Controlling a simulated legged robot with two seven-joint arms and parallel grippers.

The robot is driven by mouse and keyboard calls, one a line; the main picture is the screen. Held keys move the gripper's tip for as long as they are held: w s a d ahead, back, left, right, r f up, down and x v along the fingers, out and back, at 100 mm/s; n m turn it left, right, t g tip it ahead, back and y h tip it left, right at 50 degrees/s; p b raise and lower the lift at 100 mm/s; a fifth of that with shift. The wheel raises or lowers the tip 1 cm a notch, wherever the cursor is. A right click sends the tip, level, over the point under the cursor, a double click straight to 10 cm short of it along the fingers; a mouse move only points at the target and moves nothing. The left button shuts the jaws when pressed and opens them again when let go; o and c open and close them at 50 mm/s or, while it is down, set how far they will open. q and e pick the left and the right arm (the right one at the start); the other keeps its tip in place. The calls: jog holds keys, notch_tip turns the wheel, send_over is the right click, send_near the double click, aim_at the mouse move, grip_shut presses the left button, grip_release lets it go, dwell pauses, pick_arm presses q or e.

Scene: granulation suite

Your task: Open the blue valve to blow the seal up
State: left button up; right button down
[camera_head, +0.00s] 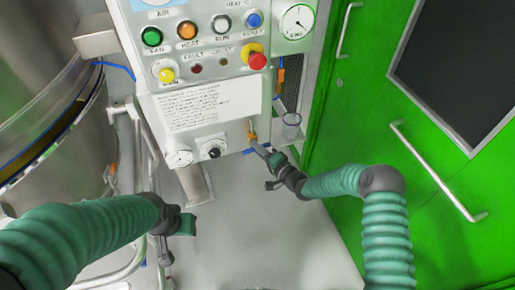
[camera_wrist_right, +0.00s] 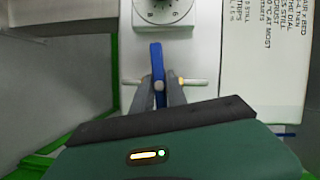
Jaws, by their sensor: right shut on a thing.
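The blue valve is a flat blue lever (camera_wrist_right: 156,60) on a thin horizontal pipe with a brass fitting, in the right wrist view. The lever stands upright in that picture, across the pipe. My right gripper (camera_wrist_right: 160,94) is shut on the lever, one finger on each side. In the head view my right gripper (camera_head: 262,151) is at the lower right corner of the control panel, just below the brass fitting (camera_head: 252,133); the lever is mostly hidden there. My left gripper (camera_head: 176,228) hangs over the floor at lower left, away from the valve; its jaws are unclear.
The control panel (camera_head: 205,90) carries coloured buttons, a red stop knob (camera_head: 257,60), a gauge (camera_head: 179,157) and a black dial (camera_head: 213,150). A clear cup (camera_head: 291,127) is close to my right gripper. A steel vessel (camera_head: 45,80) stands left, a green door (camera_head: 400,130) right.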

jog(key=shift+s+a+f, duration=0.2)
jog(key=shift+s+f, duration=0.1)
jog(key=shift+f, duration=0.05)
jog(key=c, duration=1.5)
grip_release()
jog(key=shift+o, duration=0.9)
jog(key=shift+w, duration=0.2)
jog(key=shift+r, duration=0.15)
jog(key=p+v, duration=0.2)
jog(key=v, duration=1.5)
jog(key=shift+w, duration=0.1)
